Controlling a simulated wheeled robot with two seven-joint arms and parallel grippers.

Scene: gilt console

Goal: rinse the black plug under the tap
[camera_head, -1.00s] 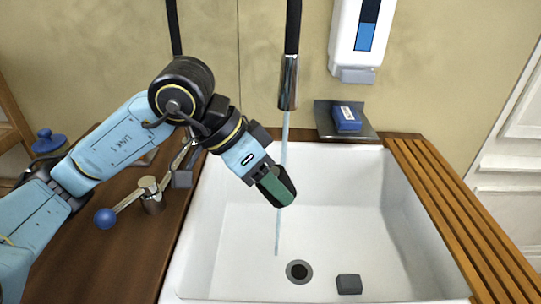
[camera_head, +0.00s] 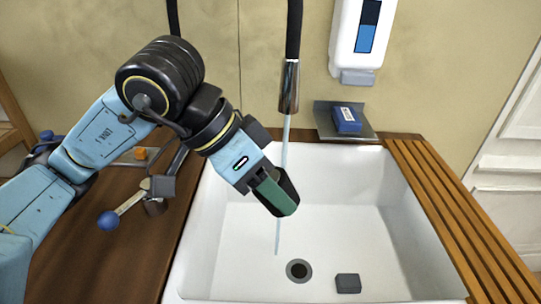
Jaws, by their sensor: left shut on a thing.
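My left gripper (camera_head: 274,191) is over the white sink (camera_head: 210,240), tilted down to the right and shut. At its tips show a dark green face and a black part, which appears to be the black plug (camera_head: 288,184), partly hidden by the jaw. The tap (camera_head: 289,85) hangs above, and a thin water stream (camera_head: 277,235) falls from it into the sink. The stream's line crosses the held thing in the picture; I cannot tell whether water touches it. My right gripper is not in view.
A dark grey block (camera_head: 348,283) lies in the sink beside the drain (camera_head: 299,270). A blue-knobbed lever (camera_head: 130,205) stands on the wooden counter at left. A blue box (camera_head: 347,119) sits on a ledge behind. Wooden slats (camera_head: 455,215) line the sink's right side.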

